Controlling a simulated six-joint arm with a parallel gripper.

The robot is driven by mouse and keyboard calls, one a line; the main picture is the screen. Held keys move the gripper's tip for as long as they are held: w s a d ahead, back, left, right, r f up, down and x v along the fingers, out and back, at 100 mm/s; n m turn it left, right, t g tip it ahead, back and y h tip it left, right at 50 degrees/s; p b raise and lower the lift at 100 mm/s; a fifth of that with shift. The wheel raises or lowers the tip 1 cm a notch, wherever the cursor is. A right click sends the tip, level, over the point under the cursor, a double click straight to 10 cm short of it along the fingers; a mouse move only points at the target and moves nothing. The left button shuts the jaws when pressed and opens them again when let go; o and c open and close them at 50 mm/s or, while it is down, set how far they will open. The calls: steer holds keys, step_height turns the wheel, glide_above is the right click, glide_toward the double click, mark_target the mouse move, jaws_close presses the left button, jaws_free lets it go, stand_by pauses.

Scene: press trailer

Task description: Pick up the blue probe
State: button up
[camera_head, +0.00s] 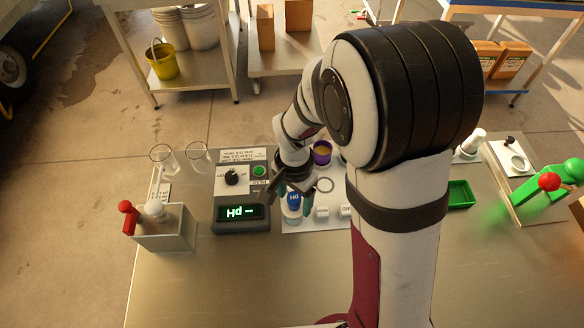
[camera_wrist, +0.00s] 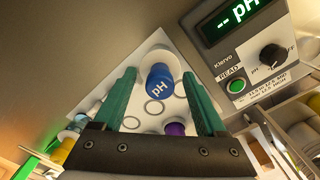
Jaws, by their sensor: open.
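The blue probe (camera_wrist: 158,84), marked "pH", stands in a white holder plate (camera_wrist: 116,94) in the wrist view, its upper end toward the camera. In the head view the blue probe (camera_head: 294,199) is on the holder just right of the meter. My gripper (camera_wrist: 160,88) is open, with its two green fingers on either side of the probe and a gap showing on both sides. In the head view my gripper (camera_head: 290,190) is over the probe and partly hides it. Whether the fingertips reach down to the probe's height is hard to tell.
A grey meter (camera_head: 241,226) with a lit green display stands left of the probe.

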steer(key=shift+f, duration=0.15)
jaws_close()
stand_by(0.4)
